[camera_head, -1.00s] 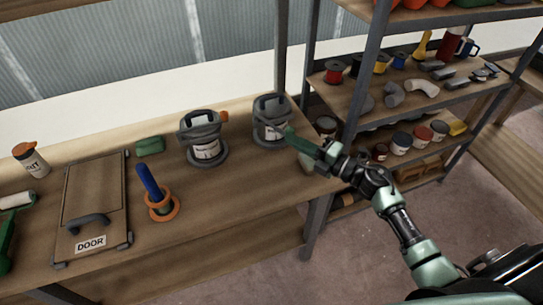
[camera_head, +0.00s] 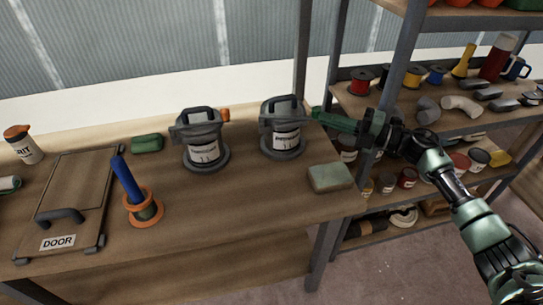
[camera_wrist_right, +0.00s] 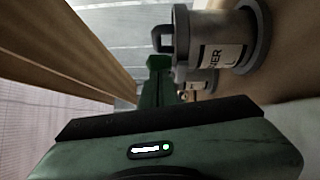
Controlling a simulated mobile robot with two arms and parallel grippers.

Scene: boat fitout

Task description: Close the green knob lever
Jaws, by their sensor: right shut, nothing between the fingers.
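Two grey canisters with handles and white labels stand upright on the workbench, a left one (camera_head: 203,140) and a right one (camera_head: 283,128). A small orange knob (camera_head: 224,114) shows at the left canister's right side. My right gripper (camera_head: 322,116) is shut and empty, just right of the right canister's top. In the right wrist view the dark green fingers (camera_wrist_right: 158,88) point ahead beside a canister (camera_wrist_right: 212,45). I cannot tell a green knob from my green fingertips, or whether they touch it. My left gripper is not in view.
A pale green block (camera_head: 330,177) lies near the bench's right end. A blue-handled tool in an orange ring (camera_head: 145,212), a DOOR panel (camera_head: 75,203), and a green pad (camera_head: 147,143) are further left. Shelving (camera_head: 392,75) with spools and jars stands behind my right arm.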

